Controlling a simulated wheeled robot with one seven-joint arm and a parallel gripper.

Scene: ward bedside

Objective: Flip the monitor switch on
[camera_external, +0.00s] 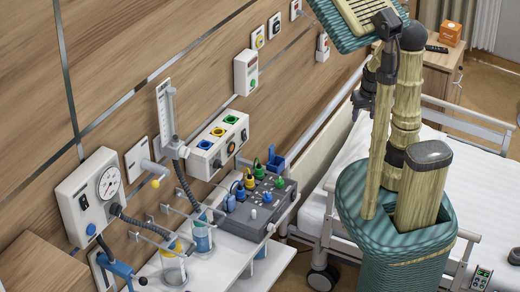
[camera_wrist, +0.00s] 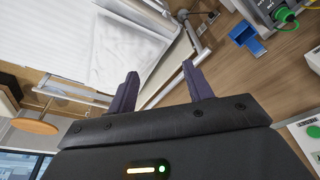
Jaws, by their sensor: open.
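A grey monitor-like box (camera_external: 262,208) with blue, yellow and green plugs and several small knobs stands on the white bedside shelf. Part of it, with a green plug, shows at the top right of the wrist view (camera_wrist: 262,12). I cannot tell which small part is its switch or how it is set. My gripper (camera_wrist: 158,82) is open and empty in the wrist view, its two dark fingers apart. In the external view it is a small dark shape partly hidden beside my arm, high above the bed side and apart from the box.
A blue open holder (camera_external: 274,165) sits behind the box. Wall units stand near: a white outlet panel (camera_external: 218,142), a gauge unit (camera_external: 92,196) and a white switch box (camera_external: 246,73). Jars and hoses crowd the shelf's left. The bed (camera_external: 470,185) lies at right.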

